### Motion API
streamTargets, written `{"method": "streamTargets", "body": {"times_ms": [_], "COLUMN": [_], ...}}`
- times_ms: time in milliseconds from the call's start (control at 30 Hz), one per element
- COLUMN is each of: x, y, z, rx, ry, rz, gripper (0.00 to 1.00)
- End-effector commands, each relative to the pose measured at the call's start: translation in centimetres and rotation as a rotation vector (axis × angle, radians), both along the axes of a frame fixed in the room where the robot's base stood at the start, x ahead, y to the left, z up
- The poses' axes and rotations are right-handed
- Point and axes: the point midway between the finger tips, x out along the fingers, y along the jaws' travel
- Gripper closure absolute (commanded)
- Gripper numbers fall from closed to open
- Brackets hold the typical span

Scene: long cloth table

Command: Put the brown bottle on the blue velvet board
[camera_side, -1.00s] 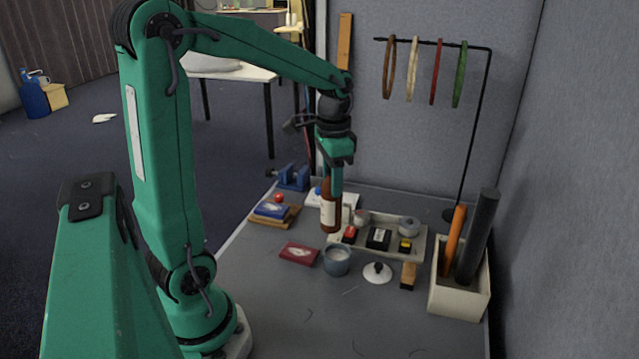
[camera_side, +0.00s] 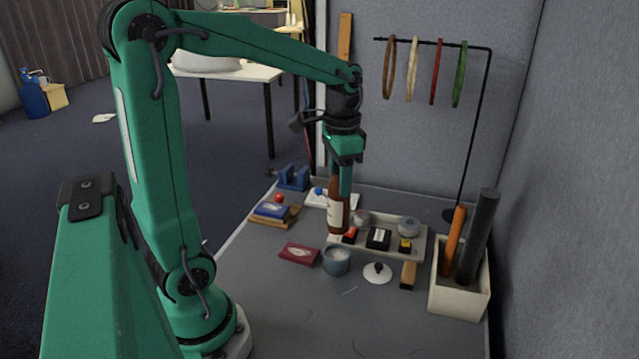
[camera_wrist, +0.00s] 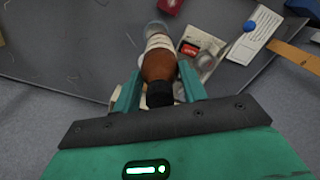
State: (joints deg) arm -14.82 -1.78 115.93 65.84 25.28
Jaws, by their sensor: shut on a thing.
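The brown bottle (camera_side: 338,215) has a pale label and is about upright at the left end of the pale tray. My gripper (camera_side: 342,188) is shut on its upper part. In the wrist view the bottle (camera_wrist: 158,65) sits between both fingers of my gripper (camera_wrist: 158,85), its dark cap towards me. I cannot tell whether its base is clear of the surfaces below. No blue velvet board can be made out with certainty; a flat blue box (camera_side: 271,210) lies on a brown wooden board (camera_side: 288,220) at the left.
The pale tray (camera_side: 418,252) holds red, black and yellow items and round grey ones. A blue-grey cup (camera_side: 336,262), red box (camera_side: 299,254) and white lid (camera_side: 377,274) are in front. A bin (camera_side: 458,300) with rods stands right; a ring stand (camera_side: 478,130) rises behind. The front table is clear.

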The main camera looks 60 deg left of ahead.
Motion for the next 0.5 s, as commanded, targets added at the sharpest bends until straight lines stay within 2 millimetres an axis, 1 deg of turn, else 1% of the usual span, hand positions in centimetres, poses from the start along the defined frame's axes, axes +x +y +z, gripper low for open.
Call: {"method": "streamTargets", "body": {"times_ms": [167,267,367,500], "x": [0.1,0.1,0.1,-0.1], "y": [0.7,1.6,3.1,5.9], "z": [0.0,0.1,0.0,0.1], "rx": [0.0,0.001,0.0,0.0], "ry": [-0.001,-0.001,0.0,0.0], "rz": [0.022,0.054,0.102,0.191], "gripper": [1.0,1.0,1.0,1.0]}}
